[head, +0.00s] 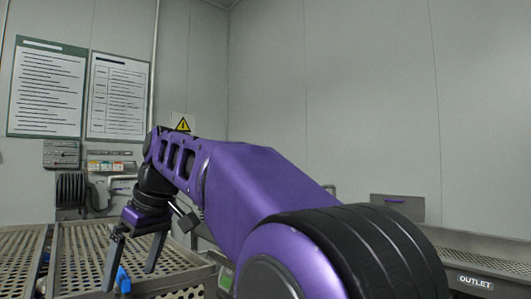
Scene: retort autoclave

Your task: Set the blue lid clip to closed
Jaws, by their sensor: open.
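The blue lid clip (123,281) shows as a small upright blue piece low at the left of the head view, at the front edge of a perforated metal lid or tray (85,245). My gripper (130,279) points down with its two fingers apart. The clip appears close beside the left finger, in the gap between the fingers. I cannot tell whether a finger touches it. The clip's lower part and its setting cannot be made out.
Another perforated surface (15,262) lies at the far left. A hose reel (71,190) and wall equipment stand behind. A ledge marked OUTLET (476,282) is at the right, with a grey box (398,206) behind it. My arm hides the middle.

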